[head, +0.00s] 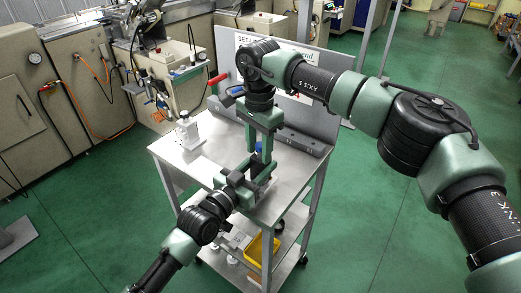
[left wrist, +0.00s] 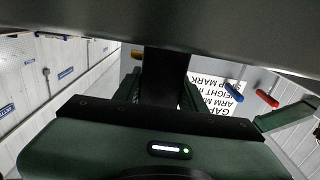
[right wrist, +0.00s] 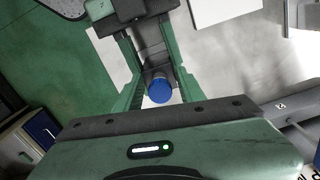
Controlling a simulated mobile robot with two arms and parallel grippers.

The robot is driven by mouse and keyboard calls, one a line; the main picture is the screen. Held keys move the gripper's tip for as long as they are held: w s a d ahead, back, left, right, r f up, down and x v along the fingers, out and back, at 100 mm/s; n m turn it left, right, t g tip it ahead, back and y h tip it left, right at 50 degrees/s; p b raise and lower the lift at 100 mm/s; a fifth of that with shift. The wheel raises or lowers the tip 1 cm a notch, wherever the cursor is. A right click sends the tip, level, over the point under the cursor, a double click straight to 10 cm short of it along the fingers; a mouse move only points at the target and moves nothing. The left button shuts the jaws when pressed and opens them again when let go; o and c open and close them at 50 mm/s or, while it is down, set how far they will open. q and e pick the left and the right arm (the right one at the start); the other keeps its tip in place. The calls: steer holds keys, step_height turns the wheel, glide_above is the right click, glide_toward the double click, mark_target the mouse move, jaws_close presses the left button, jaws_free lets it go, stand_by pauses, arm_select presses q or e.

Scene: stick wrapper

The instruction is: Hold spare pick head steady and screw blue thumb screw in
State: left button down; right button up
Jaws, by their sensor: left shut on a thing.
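The blue thumb screw (right wrist: 160,90) shows in the right wrist view, between the two fingers of my right gripper (right wrist: 157,78), with a gap on both sides. A little of its blue also shows in the head view (head: 259,147). My right gripper (head: 259,152) points down over the cart top, fingers apart. My left gripper (head: 254,181) comes in low from the left, just under the right one. It is shut on a dark piece, seemingly the spare pick head, which shows as a black block (left wrist: 165,75) in the left wrist view. Fingers and arms hide most of the pick head and the screw's lower end.
The metal cart top (head: 292,165) is bare on the right. A small white device (head: 187,132) stands at its left. A grey rail (head: 300,140) and a sign panel (head: 320,115) stand behind the grippers. A yellow bin (head: 256,250) sits on the lower shelf.

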steer(key=n, duration=0.3)
steer(key=shift+d+f, duration=0.25)
steer(key=shift+f, duration=0.1)
steer(key=n, duration=1.4)
steer(key=shift+n, duration=0.4)
steer(key=shift+d, duration=0.1)
jaws_close()
